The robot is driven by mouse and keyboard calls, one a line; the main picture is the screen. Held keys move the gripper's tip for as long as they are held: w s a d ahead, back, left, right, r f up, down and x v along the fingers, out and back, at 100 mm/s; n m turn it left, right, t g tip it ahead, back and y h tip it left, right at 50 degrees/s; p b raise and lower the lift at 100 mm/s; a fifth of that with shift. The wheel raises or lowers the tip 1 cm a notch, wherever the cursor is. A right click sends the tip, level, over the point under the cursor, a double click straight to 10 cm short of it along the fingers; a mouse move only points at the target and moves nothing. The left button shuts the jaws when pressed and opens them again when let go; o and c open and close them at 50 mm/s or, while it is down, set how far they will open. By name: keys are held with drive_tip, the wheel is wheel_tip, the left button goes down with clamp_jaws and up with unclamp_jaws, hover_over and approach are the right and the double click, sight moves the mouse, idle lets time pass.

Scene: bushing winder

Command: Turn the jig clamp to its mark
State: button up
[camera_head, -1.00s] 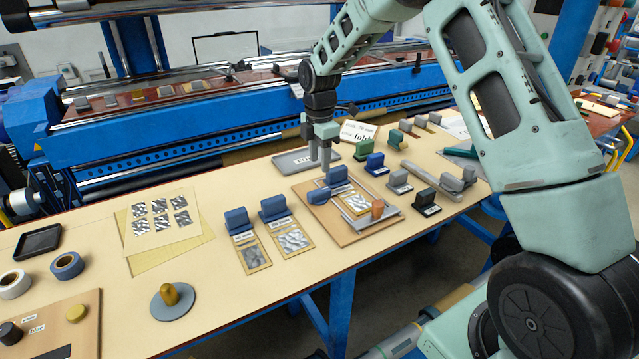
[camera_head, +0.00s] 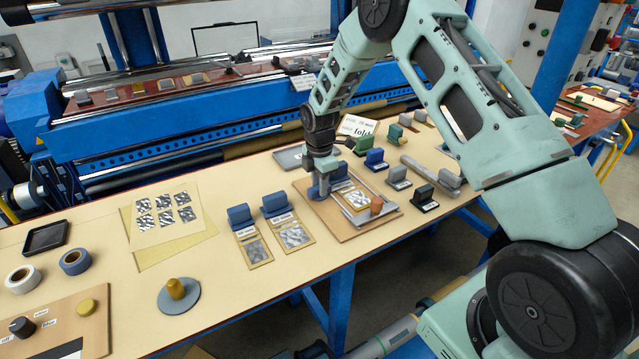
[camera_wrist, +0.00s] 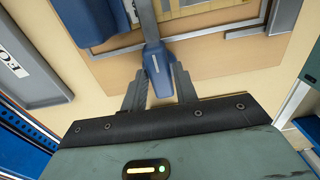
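The jig board (camera_head: 388,224) is a brown plate on the bench carrying a metal frame, blue parts and an orange knob (camera_head: 376,205). The clamp has a blue handle, seen in the wrist view (camera_wrist: 157,72), with a grey arm (camera_wrist: 147,22) running from it over the jig. My gripper (camera_head: 319,190) points down at the left side of the jig and largely hides the handle in the head view. In the wrist view its fingers (camera_wrist: 160,86) stand one on each side of the handle, very close to it. Whether they press on it is not clear. The mark cannot be made out.
A grey labelled tray (camera_head: 288,158) lies behind the jig, also at left in the wrist view (camera_wrist: 32,60). Two blue-handled sample plates (camera_head: 252,252) lie left of it. Several handled blocks, such as a blue one (camera_head: 375,157), stand to the right. Bench is clear in front of the plates.

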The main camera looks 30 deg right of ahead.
clamp_jaws()
drive_tip(key=shift+m, duration=0.3)
drive_tip(key=m+b, duration=0.2)
drive_tip(key=shift+f+m, duration=0.1)
drive_tip(key=shift+m, duration=0.3)
drive_tip(key=m+b, duration=0.2)
drive_tip(key=m, duration=0.2)
drive_tip(key=shift+m, duration=0.3)
drive_tip(key=m+b, duration=0.1)
drive_tip(key=m, duration=0.4)
drive_tip(key=shift+m+b, duration=0.6)
drive_tip(key=shift+m, duration=1.9)
drive_tip(key=shift+r, duration=0.2)
drive_tip(key=shift+w, duration=0.1)
